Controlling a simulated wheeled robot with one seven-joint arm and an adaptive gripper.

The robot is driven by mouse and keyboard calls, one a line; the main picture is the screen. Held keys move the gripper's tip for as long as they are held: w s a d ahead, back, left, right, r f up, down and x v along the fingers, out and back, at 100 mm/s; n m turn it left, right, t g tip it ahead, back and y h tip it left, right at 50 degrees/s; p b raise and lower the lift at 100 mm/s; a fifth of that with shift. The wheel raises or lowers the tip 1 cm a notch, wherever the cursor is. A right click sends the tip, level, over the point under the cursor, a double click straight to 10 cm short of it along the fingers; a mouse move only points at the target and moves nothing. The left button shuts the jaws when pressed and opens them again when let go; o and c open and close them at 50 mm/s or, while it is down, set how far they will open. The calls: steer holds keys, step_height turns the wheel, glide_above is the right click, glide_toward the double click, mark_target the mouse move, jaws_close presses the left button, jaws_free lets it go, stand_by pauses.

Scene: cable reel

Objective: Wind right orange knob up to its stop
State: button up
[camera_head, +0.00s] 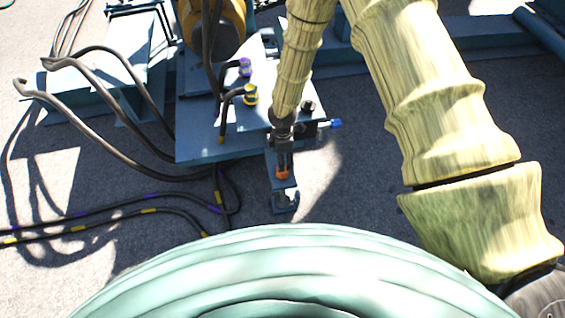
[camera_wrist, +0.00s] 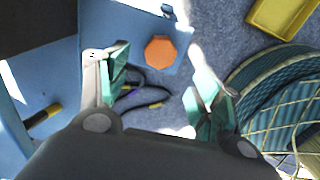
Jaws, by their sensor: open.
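The orange knob (camera_head: 283,174) sits on a small blue bracket at the front edge of the blue plate, just below my gripper (camera_head: 283,150) in the head view. In the wrist view the knob (camera_wrist: 160,52) is an orange octagon seen face-on. My gripper (camera_wrist: 158,62) is open there, with one green-padded finger left of the knob and one right of it. The knob shows in the gap near the fingertips, with no contact visible. I cannot tell whether the fingertips reach down to its depth.
Yellow (camera_head: 250,95) and purple (camera_head: 245,68) fittings with dark hoses stand on the plate left of my arm. A blue knob (camera_head: 336,124) sticks out to the right. Cables (camera_head: 110,215) lie on the floor at left.

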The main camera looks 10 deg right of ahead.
steer(key=shift+r, duration=1.4)
steer(key=s+d+f+m, duration=0.25)
steer(key=s+m, duration=0.35)
steer(key=s, duration=0.6)
steer(key=s+d+f+m, duration=0.1)
steer(key=s+d+m, duration=0.3)
steer(key=s+m, duration=0.5)
steer(key=s+d+f+m, duration=0.2)
steer(key=s+d+m, duration=0.15)
steer(key=s, duration=1.05)
step_height(320, 180, up, 17)
steer(key=p, duration=1.6)
steer(key=shift+w+a+p, duration=0.2)
steer(key=shift+w+p, duration=0.15)
steer(key=shift+w, duration=0.1)
